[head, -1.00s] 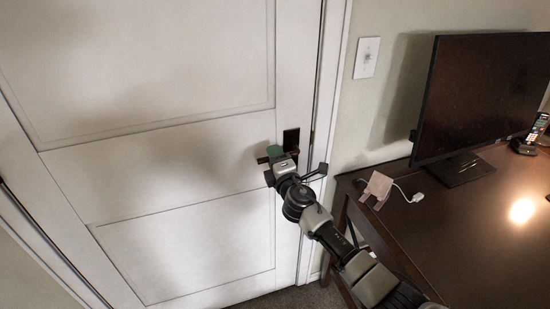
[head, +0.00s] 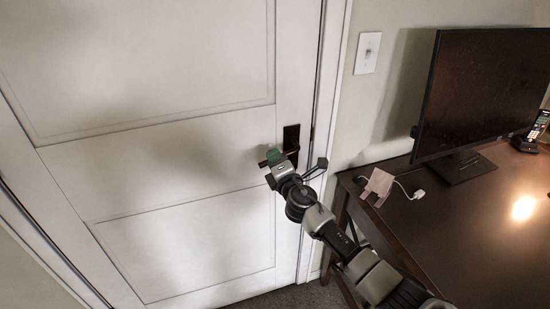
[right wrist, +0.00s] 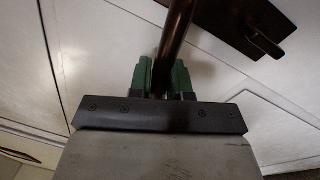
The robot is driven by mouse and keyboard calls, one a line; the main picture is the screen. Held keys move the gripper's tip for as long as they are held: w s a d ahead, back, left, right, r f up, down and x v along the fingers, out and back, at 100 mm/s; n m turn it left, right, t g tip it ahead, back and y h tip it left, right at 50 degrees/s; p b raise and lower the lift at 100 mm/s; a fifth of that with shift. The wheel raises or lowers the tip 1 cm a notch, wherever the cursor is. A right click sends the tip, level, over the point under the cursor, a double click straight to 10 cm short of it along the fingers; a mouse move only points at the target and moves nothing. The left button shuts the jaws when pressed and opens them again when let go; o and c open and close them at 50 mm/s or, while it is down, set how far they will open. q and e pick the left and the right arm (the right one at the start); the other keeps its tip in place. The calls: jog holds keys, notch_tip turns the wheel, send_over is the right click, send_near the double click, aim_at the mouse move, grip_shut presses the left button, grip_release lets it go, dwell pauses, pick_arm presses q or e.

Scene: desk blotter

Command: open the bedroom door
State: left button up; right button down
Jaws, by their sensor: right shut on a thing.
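The white panelled bedroom door (head: 160,160) fills the left of the head view and looks shut in its frame. Its dark handle (head: 264,162) sticks out to the left from a dark plate (head: 291,138) near the door's right edge. My right gripper (head: 274,156) is at the handle. In the right wrist view, its green fingers (right wrist: 162,78) stand on both sides of the dark handle bar (right wrist: 176,35) and are shut on it. The dark plate with a small turn piece (right wrist: 245,25) shows at the upper right there. My left gripper is not in view.
A dark wooden desk (head: 440,240) stands at the right, close to my right arm. It bears a monitor (head: 480,95), a phone (head: 535,128) and a small pinkish stand (head: 378,184) with a white cable. A light switch (head: 367,53) is on the wall.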

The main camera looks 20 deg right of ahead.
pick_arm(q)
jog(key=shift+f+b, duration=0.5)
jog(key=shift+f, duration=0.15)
pick_arm(e)
jog(key=shift+d+f+n+g+y, duration=0.1)
jog(key=shift+d+f+n, duration=0.1)
jog(key=shift+f+n, duration=0.45)
jog(key=shift+d+f+n+g+y, duration=0.1)
jog(key=shift+d+f+n, duration=0.15)
jog(key=shift+n, duration=0.85)
jog(key=shift+d+f+n+g+y, duration=0.15)
jog(key=shift+f+n, duration=0.25)
jog(key=shift+n, duration=0.45)
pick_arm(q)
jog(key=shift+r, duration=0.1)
